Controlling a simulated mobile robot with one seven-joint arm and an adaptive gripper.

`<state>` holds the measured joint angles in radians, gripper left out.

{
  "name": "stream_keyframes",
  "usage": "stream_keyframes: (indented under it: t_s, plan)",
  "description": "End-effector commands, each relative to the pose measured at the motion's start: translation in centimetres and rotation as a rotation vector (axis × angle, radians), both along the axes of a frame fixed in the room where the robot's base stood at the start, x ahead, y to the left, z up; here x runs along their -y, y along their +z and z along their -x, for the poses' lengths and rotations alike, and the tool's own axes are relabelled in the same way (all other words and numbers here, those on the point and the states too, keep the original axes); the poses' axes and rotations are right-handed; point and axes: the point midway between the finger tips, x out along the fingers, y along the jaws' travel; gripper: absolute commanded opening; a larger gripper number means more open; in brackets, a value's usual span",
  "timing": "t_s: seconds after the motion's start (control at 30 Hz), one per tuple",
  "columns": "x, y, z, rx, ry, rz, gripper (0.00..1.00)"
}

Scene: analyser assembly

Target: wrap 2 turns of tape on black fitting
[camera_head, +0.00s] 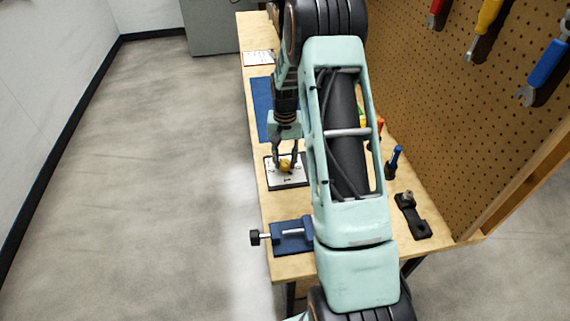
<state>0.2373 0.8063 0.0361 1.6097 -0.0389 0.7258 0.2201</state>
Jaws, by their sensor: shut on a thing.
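My gripper (286,160) points down over a small white board with a black border (299,181) on the bench. It is shut on a small brass-yellow piece (285,165), low at the board; I cannot tell if the piece touches it. Small dark marks show on the board, too small to read. No roll of tape can be told apart for sure, and I cannot tell which part is the black fitting. A black holder (417,226) with a small brownish metal piece (408,196) lies on the right side of the bench.
A blue vise (291,243) sits at the near left bench edge. A blue mat (261,105) and a white sheet (257,58) lie farther back. Colored-handle tools, one blue (394,160), stand right of my arm. A pegboard (475,110) with hanging tools borders the right. My arm hides the middle.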

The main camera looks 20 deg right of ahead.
Motion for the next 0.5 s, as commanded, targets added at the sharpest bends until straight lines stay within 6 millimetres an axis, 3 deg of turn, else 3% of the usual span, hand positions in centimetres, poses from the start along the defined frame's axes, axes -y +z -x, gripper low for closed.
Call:
stream_keyframes:
  t_s: [0.5]
  plan:
    - [-0.04, -0.06, 0.01, -0.001, -0.489, 0.001, 0.02]
